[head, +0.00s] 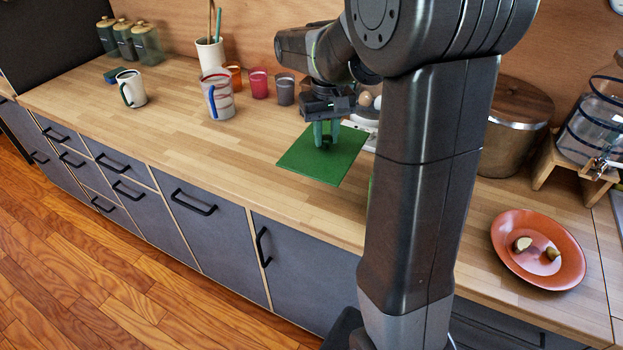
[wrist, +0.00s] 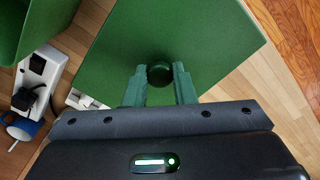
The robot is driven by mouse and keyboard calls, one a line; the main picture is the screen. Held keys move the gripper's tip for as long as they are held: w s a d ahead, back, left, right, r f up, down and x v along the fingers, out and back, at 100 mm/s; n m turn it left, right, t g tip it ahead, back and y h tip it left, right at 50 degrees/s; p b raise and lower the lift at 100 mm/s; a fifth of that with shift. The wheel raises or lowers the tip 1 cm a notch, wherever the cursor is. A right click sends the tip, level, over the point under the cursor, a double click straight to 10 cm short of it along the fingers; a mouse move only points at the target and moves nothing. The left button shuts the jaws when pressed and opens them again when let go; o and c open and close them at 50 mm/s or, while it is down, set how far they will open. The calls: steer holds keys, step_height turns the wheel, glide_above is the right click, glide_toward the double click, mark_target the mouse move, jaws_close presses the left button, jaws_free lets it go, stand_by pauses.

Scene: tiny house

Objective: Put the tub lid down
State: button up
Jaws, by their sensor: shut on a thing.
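The tub lid (head: 312,163) is a flat green square with a dark green round knob in its middle. My gripper (head: 326,143) points down and is shut on this knob. In the wrist view the lid (wrist: 205,45) fills the upper middle, with the knob (wrist: 160,75) between the fingers. The lid looks about level over the wooden counter; I cannot tell whether it touches it. A green wall, perhaps the tub (wrist: 32,25), shows at the upper left of the wrist view. In the head view my arm hides most of that area.
A striped glass (head: 218,97), a red cup (head: 258,83) and a grey cup (head: 285,90) stand behind the lid to the left. A white power strip (wrist: 40,82) lies close by. An orange plate (head: 512,262) sits right. Counter (head: 190,145) left of the lid is clear.

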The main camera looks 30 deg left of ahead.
mark_target(325, 148)
step_height(325, 148, down, 10)
steer(key=shift+r, duration=0.2)
steer(key=shift+f, duration=0.1)
steer(key=o, duration=1)
step_height(325, 148, up, 12)
steer(key=shift+r, duration=0.15)
step_height(325, 148, down, 13)
steer(key=shift+r, duration=2.25)
